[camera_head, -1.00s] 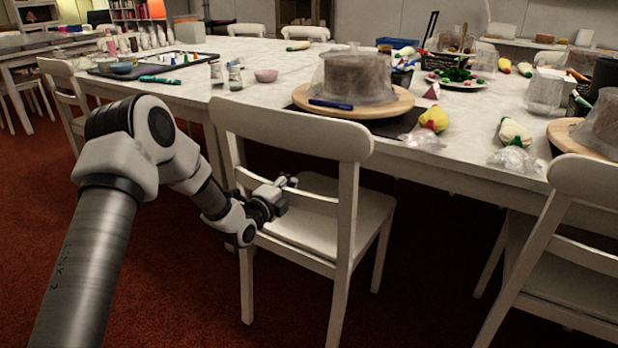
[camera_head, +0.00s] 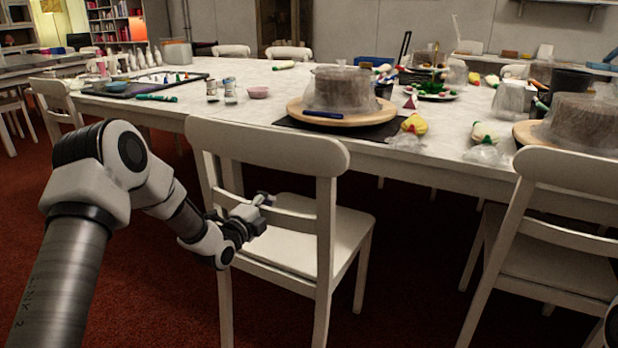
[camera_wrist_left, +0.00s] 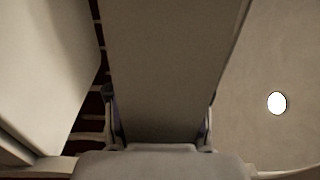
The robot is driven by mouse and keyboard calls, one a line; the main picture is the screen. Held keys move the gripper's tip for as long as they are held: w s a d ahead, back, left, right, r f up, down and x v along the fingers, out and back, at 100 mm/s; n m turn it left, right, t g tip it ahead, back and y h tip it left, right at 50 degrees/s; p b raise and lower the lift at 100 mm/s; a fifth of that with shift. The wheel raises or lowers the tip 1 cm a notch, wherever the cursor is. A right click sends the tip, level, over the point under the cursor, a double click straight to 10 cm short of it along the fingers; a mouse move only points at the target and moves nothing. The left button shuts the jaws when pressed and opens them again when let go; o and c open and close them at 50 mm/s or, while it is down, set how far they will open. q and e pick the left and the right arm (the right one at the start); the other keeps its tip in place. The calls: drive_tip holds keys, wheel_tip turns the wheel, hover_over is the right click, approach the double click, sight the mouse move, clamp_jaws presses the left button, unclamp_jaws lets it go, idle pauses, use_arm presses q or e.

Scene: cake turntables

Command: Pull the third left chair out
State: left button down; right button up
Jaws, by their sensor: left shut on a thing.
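The white chair (camera_head: 268,145) stands at the near side of the long white table (camera_head: 455,162), its back towards me. My left gripper (camera_head: 262,207) is at the lower slat of its backrest, left of the slat's middle, and is shut on it. In the left wrist view the slat (camera_wrist_left: 175,65) runs between the two fingers (camera_wrist_left: 160,125). The fingertips are partly hidden behind the slat in the head view. My right gripper is not in view.
Another white chair (camera_head: 568,180) stands to the right, with a gap between the two. A covered cake (camera_head: 342,90) on a wooden turntable (camera_head: 300,112) stands on the table behind the held chair. Red carpet (camera_head: 60,230) lies open at the left.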

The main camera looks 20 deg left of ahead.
use_arm(q)
drive_tip(key=f+b, duration=0.1)
drive_tip(key=s+f+b, duration=0.1)
drive_tip(key=shift+d+f, duration=0.1)
drive_tip(key=shift+f, duration=0.2)
drive_tip(key=c, duration=0.6)
unclamp_jaws()
drive_tip(key=shift+w+d+f, duration=0.1)
drive_tip(key=shift+w+f, duration=0.3)
drive_tip(key=shift+f, duration=0.05)
drive_tip(key=shift+o, duration=0.2)
drive_tip(key=shift+r, duration=0.15)
drive_tip(key=shift+w, duration=0.1)
drive_tip(key=shift+r, duration=0.1)
drive_tip(key=s+a+p, duration=0.1)
drive_tip(key=s+p, duration=0.6)
drive_tip(key=s, duration=0.5)
